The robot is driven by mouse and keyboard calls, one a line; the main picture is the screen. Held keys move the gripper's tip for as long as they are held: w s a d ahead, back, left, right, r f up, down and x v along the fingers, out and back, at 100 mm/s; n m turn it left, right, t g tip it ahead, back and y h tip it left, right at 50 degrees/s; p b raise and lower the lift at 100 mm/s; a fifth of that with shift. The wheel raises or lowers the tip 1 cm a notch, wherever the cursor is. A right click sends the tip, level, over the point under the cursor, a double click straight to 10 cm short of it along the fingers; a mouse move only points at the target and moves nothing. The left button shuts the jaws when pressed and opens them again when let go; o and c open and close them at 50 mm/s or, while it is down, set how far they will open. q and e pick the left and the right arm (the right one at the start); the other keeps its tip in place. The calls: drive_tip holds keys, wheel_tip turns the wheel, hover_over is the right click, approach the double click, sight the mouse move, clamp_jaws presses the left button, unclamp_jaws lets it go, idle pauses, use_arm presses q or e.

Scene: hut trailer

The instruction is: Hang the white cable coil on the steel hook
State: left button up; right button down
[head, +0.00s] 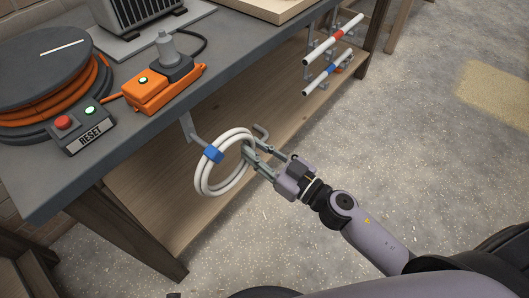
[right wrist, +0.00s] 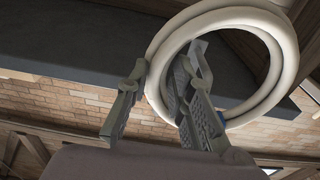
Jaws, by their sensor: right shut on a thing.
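The white cable coil (head: 204,180), bound with a blue clip (head: 213,154), hangs upright in front of the bench's front edge. My right gripper (head: 250,154) is shut on the coil's right side. In the right wrist view, one finger of this gripper (right wrist: 160,100) is outside the coil (right wrist: 284,50) and the other reaches into its opening. The steel hook (head: 190,130) comes down from the bench edge towards the coil's upper left. A bent, upturned end shows right of the coil, by my fingers. The coil and gripper hide the hook's middle, so I cannot tell whether the coil rests on it.
On the dark workbench (head: 60,185) are an orange cable reel (head: 60,95), a RESET button box (head: 82,132) and an orange socket box (head: 160,90). White rods with red and blue bands (head: 333,40) are on holders farther right. The floor (head: 400,140) at right is clear.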

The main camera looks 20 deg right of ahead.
drive_tip(key=shift+x, duration=1.75)
use_arm(q)
wheel_tip(320, 180, up, 6)
drive_tip(key=w+b, duration=0.2)
drive_tip(key=shift+w+d, duration=0.3)
drive_tip(key=shift+w, duration=0.05)
use_arm(e)
drive_tip(key=shift+w+a+f, duration=0.35)
drive_tip(key=shift+w+f, duration=0.15)
drive_tip(key=shift+f, duration=0.15)
drive_tip(key=shift+w+a+f, duration=0.4)
drive_tip(key=shift+w+f, duration=0.1)
drive_tip(key=shift+f, duration=0.15)
drive_tip(key=shift+w+a+f, duration=0.35)
drive_tip(key=shift+w+f, duration=0.1)
drive_tip(key=shift+f, duration=0.15)
drive_tip(key=shift+f, duration=0.1)
drive_tip(key=c, duration=1.3)
unclamp_jaws()
drive_tip(key=shift+c, duration=0.2)
drive_tip(key=v, duration=1.2)
